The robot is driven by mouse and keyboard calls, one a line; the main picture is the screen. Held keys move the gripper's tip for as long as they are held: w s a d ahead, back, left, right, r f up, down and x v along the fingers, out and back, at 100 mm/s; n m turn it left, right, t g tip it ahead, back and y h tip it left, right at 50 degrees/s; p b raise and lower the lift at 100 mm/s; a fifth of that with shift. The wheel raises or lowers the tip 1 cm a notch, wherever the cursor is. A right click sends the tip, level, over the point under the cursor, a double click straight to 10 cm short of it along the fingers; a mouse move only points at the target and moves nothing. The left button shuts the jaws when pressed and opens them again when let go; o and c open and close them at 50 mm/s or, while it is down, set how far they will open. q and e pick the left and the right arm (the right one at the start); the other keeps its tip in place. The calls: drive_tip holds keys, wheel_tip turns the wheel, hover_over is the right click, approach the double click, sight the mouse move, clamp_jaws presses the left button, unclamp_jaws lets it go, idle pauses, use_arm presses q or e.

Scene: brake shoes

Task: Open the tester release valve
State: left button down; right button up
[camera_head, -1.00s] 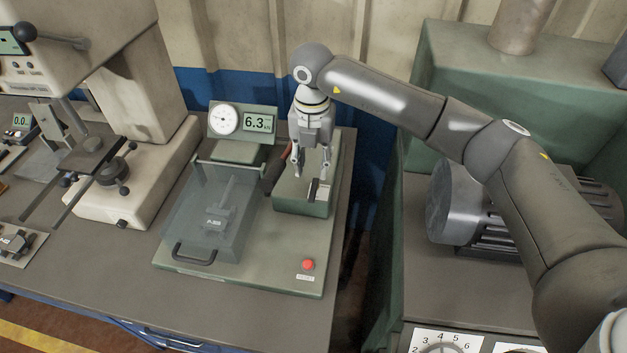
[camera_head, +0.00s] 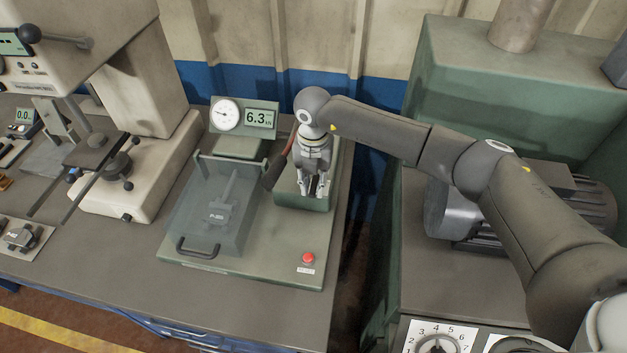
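The tester (camera_head: 285,270) is a green bench unit with a round dial (camera_head: 226,115) and a display (camera_head: 260,118) reading 6.3. My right gripper (camera_head: 315,190) points down over the green block (camera_head: 300,204) at the tester's right rear. Its fingertips are at the top of the block, where the small dark-handled release valve sits. The gripper now hides the valve, so I cannot tell whether the fingers touch it or how far they are closed. My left gripper is not in view.
A clear guard (camera_head: 205,215) with a dark handle (camera_head: 197,252) covers a part in the tester. A dark-gripped lever (camera_head: 275,170) stands close left of my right gripper. A red button (camera_head: 308,258) is at the front right. A green machine with a motor (camera_head: 455,210) stands to the right.

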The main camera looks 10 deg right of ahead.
clamp_jaws()
drive_tip(key=shift+d+f+n+b, duration=0.15)
drive_tip(key=shift+d+n+b, duration=0.1)
drive_tip(key=shift+n+b, duration=0.55)
drive_tip(key=d+n+b, duration=0.1)
drive_tip(key=n+b, duration=0.4)
drive_tip(key=b, duration=0.1)
drive_tip(key=d+n+b, duration=0.1)
drive_tip(key=n+b, duration=0.2)
drive_tip(key=shift+w+d+n, duration=0.15)
drive_tip(key=shift+d+n, duration=0.15)
drive_tip(key=n+b, duration=0.1)
drive_tip(key=n, duration=0.1)
drive_tip(key=d+n+b, duration=0.1)
drive_tip(key=shift+w+n+b, duration=0.3)
drive_tip(key=shift+w+d+r+n+b, duration=0.1)
drive_tip(key=shift+w+n+b, duration=0.2)
drive_tip(key=shift+n, duration=0.4)
drive_tip(key=shift+w+d+r+n+b, duration=0.1)
drive_tip(key=shift+n+b, duration=0.3)
drive_tip(key=shift+n, duration=0.3)
drive_tip(key=shift+w+d+n+b, duration=0.15)
drive_tip(key=shift+n+b, duration=0.2)
drive_tip(key=shift+n, duration=0.35)
drive_tip(key=shift+o, duration=2.3)
unclamp_jaws()
